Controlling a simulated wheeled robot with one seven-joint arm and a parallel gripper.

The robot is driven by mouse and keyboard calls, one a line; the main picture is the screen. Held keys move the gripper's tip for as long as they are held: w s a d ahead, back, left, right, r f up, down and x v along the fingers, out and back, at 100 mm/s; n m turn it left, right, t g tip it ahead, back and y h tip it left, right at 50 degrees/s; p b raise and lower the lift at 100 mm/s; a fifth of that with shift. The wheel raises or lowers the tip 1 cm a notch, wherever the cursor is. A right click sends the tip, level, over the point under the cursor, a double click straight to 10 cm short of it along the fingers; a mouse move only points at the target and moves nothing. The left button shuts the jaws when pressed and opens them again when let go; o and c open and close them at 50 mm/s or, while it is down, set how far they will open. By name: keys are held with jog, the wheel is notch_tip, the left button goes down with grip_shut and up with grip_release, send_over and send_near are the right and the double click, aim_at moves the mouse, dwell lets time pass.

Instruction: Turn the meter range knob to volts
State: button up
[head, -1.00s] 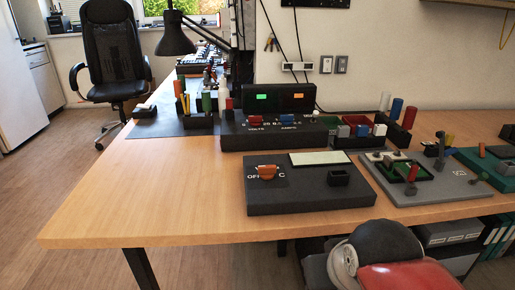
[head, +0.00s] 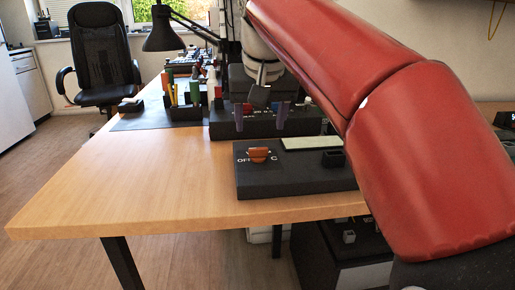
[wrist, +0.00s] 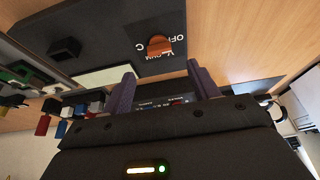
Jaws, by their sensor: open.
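The range knob (head: 259,154) is a small orange-red knob on the left part of a dark meter panel (head: 290,182) lying on the wooden table. White lettering around it is partly readable as "OFF" and "C". The knob also shows in the wrist view (wrist: 159,46), where the panel (wrist: 110,28) appears upside down. My gripper (head: 262,117) is open and empty, with two purple fingers pointing down. It is above and behind the knob in the head view, apart from it. In the wrist view the fingertips (wrist: 160,78) are below the knob in the picture.
A black power supply (head: 225,124) stands behind the panel, partly hidden by my gripper. A pen holder (head: 185,110) and a lamp (head: 163,40) are at the back left. The table's left front (head: 130,190) is clear. My red arm hides the right side.

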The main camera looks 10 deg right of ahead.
aim_at(258, 148)
jog(key=b+x, duration=0.1)
jog(key=x, duration=0.6)
jog(key=shift+w+f+b, duration=0.1)
jog(key=shift+f+b, duration=0.05)
jog(key=shift+b, duration=0.15)
jog(key=c, duration=1)
